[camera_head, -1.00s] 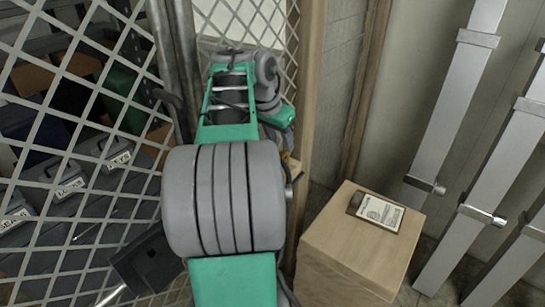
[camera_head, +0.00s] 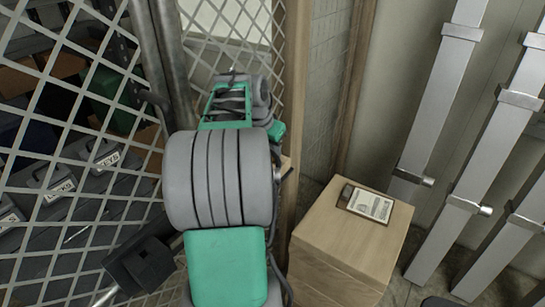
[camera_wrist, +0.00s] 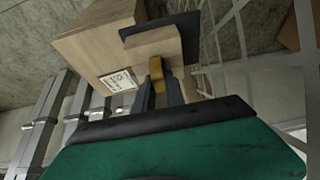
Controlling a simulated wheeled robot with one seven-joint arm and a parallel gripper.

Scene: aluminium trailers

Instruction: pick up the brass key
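A brass-coloured piece (camera_wrist: 156,70), which may be the brass key, shows in the wrist view between the tips of my gripper's dark fingers. Its full shape is not clear. My gripper (camera_wrist: 160,88) has its two fingers apart, with a gap between them. I cannot tell whether either finger touches the brass piece. Behind it is a pale wooden block (camera_wrist: 142,46) by a dark plate (camera_wrist: 178,27). In the head view my own arm hides the fingers and I do not see the key.
A wooden cabinet (camera_head: 345,235) stands right of my arm with a framed card (camera_head: 366,203) on top; it also shows in the wrist view (camera_wrist: 85,45). Metal lattice (camera_head: 60,215) is close on the left, with grey cases (camera_head: 85,165) behind. Metal beams (camera_head: 440,90) lean at right.

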